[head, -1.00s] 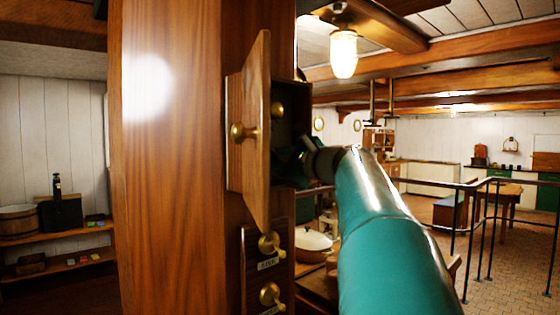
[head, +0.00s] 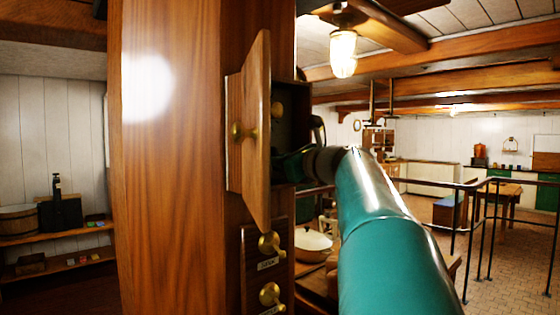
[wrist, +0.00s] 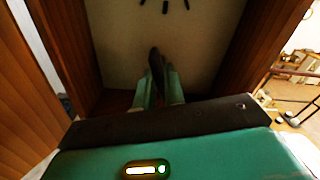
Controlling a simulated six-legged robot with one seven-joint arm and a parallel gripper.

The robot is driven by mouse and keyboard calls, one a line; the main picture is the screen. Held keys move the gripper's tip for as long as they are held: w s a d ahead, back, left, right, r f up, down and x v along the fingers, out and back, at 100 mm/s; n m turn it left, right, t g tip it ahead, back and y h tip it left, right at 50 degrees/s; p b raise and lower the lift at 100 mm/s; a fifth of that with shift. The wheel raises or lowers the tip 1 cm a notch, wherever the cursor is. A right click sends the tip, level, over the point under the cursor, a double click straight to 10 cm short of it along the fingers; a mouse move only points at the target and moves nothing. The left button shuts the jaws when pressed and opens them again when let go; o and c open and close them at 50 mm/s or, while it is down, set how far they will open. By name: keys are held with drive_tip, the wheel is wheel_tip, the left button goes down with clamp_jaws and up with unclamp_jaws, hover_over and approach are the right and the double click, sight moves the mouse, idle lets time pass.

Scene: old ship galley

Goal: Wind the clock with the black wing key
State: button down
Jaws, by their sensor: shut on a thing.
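The clock's pale face (wrist: 112,45) with black marks is at the back of a wooden case in the wrist view. My gripper (wrist: 158,78) reaches into the case, its two green fingers shut on the black wing key (wrist: 154,60). The key points at the face; I cannot tell whether its tip sits in a winding hole. In the head view the case's small wooden door (head: 256,150) with a brass knob stands open. My gripper (head: 293,166) is inside the dark opening there, mostly hidden by the door, and the key is hidden too.
Below the door are brass knobs (head: 270,244) on a labelled panel. The case walls (wrist: 72,40) stand close on both sides of my gripper. A white covered dish (head: 313,243) is to the lower right, with a black railing (head: 455,186) beyond.

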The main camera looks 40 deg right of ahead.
drive_tip(key=m, duration=1.1)
drive_tip(key=shift+m, duration=0.3)
drive_tip(key=m, duration=0.3)
drive_tip(key=c, duration=1.5)
unclamp_jaws()
drive_tip(key=s, duration=0.6)
drive_tip(key=shift+d, duration=0.1)
